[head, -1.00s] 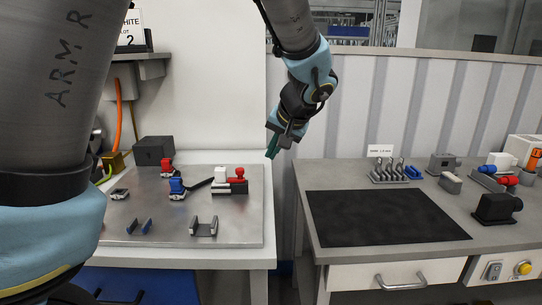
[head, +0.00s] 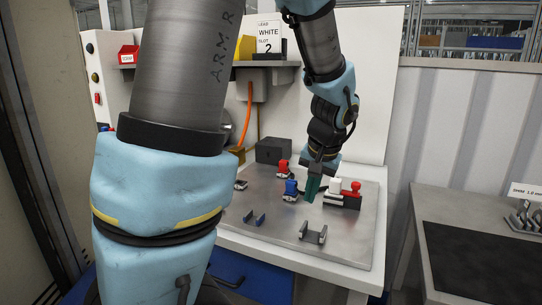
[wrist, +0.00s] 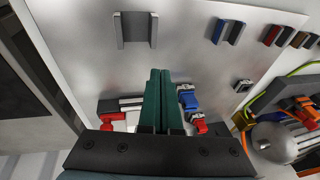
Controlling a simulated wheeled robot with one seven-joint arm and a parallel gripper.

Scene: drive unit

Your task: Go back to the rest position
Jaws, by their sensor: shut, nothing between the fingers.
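My gripper (head: 313,188) points down over the metal plate (head: 262,226) on the left bench, with its green fingers together and nothing between them. In the wrist view its fingers (wrist: 161,100) are closed side by side. In the head view it overlaps the gap between a blue-topped part (head: 291,188) and a black block with white and red pieces (head: 345,198). The fingers hide part of what lies behind them. I cannot tell how high above the plate the fingertips are.
Grey brackets (head: 313,234) stand on the plate, with a dark box (head: 273,150) at its back. A shelf with a sign reading WHITE SLOT 2 (head: 269,37) is above. To the right, past a gap, is a second bench with a black mat (head: 480,262).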

